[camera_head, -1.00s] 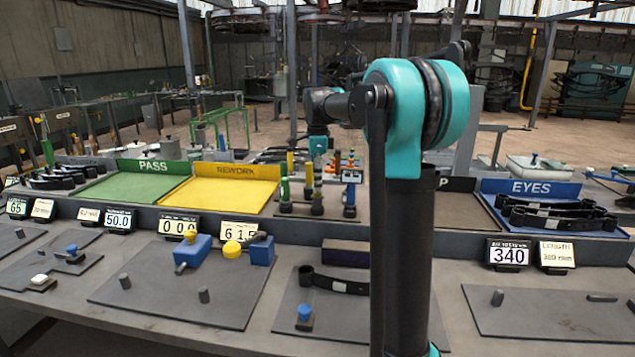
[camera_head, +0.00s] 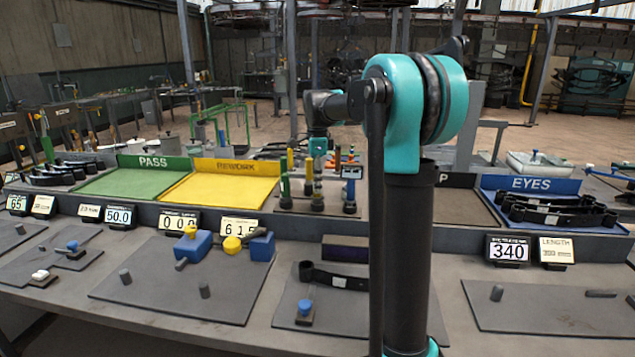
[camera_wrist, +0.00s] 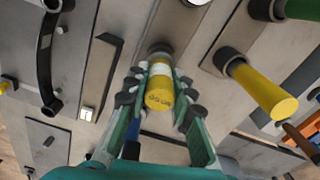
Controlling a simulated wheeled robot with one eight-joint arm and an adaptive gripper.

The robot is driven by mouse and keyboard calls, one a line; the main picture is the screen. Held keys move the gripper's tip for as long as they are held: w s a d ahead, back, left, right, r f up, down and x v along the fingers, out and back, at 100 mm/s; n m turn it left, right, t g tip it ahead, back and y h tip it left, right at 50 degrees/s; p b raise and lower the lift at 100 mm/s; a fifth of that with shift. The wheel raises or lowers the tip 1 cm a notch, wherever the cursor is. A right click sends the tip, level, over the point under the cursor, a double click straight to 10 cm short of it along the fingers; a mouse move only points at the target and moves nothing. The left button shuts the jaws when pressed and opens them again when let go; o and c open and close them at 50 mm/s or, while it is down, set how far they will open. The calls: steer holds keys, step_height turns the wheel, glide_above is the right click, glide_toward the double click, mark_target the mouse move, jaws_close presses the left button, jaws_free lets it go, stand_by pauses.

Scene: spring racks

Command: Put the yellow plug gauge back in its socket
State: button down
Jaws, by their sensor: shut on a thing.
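My gripper (camera_wrist: 155,100) is shut on the yellow plug gauge (camera_wrist: 159,88), its fingers on both sides of the handle. The printed handle end faces the wrist camera. A short pale part of the gauge shows beyond the yellow handle, up against a dark round socket (camera_wrist: 159,48). The gauge lines up with the socket, but I cannot tell how far its tip is inside. In the head view my gripper (camera_head: 318,149) is above the gauge rack (camera_head: 285,203); its fingertips are too small to make out there.
Another yellow gauge (camera_wrist: 265,92) stands in a socket close on the right, with a green gauge (camera_wrist: 302,9) beyond it. The green PASS tray (camera_head: 130,184) and yellow REWORK tray (camera_head: 225,190) lie left of the rack.

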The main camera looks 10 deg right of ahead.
steer(key=shift+f, duration=0.35)
steer(key=c, duration=1.2)
jaws_free()
steer(key=shift+o, duration=0.3)
steer(key=o, duration=0.4)
steer(key=shift+r, duration=0.1)
steer(key=shift+r, duration=3.9)
steer(key=shift+s, duration=0.1)
